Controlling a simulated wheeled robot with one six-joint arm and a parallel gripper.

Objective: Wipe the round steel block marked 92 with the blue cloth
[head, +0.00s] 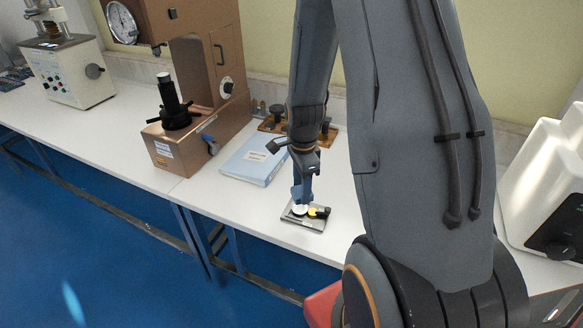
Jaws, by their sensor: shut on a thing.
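My gripper (302,193) points down over a small grey tray (305,225) near the front edge of the white bench. It is shut on a small blue piece that looks like the blue cloth (297,191). A pale round block (299,210) lies on the tray just under the cloth. Whether the cloth touches it cannot be told, and its marking is too small to read. A small yellow thing (313,212) and a black thing (323,212) lie to its right on the tray.
A blue binder (253,160) lies left of the tray. A brown hardness tester (190,140) stands behind it, and a cream tester (68,75) at far left. Wooden stands (272,124) are at the back. A white machine (548,185) is at right.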

